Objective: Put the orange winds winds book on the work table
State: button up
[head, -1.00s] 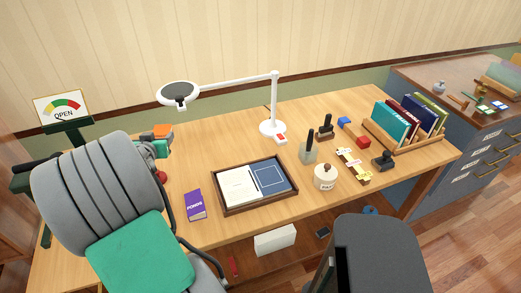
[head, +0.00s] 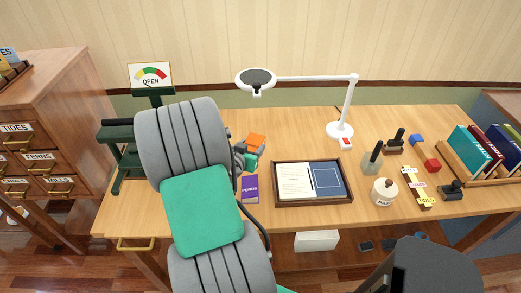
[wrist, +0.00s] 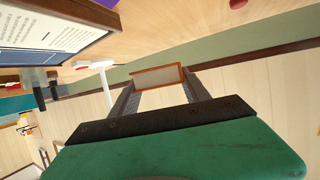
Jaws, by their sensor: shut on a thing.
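The orange book (head: 256,142) is in my gripper (head: 246,154), over the left part of the work table (head: 300,225) in the head view. Its height above the wood is hard to judge. In the wrist view the orange-edged book (wrist: 157,77) sits between the two dark fingers of my gripper (wrist: 158,84), with a pale face showing. Its title cannot be read. My arm hides part of the table's left side.
A purple book (head: 250,189) lies just below the held book in the picture. An open book tray (head: 313,204) is to its right. A lamp (head: 340,130), paste jar (head: 383,192), stamps and a book rack (head: 480,180) stand further right. A green scale (head: 152,98) stands left.

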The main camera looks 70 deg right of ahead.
jog(key=w+d+f, duration=0.1)
jog(key=d+f, duration=0.1)
jog(key=w+d+f, duration=0.1)
jog(key=d+f, duration=0.1)
jog(key=w+d+f, duration=0.1)
jog(key=d+f, duration=0.1)
jog(key=shift+w+d+f+p, duration=0.35)
jog(key=shift+d+p, duration=0.05)
jog(key=f, duration=0.2)
jog(key=f+p, duration=0.1)
jog(key=shift+w+d+f, duration=0.2)
jog(key=shift+d+f, duration=0.15)
jog(key=shift+f, duration=0.05)
jog(key=shift+s+a+f+b, duration=0.1)
jog(key=shift+f+b, duration=0.3)
jog(key=shift+b, duration=0.2)
jog(key=shift+f, duration=0.15)
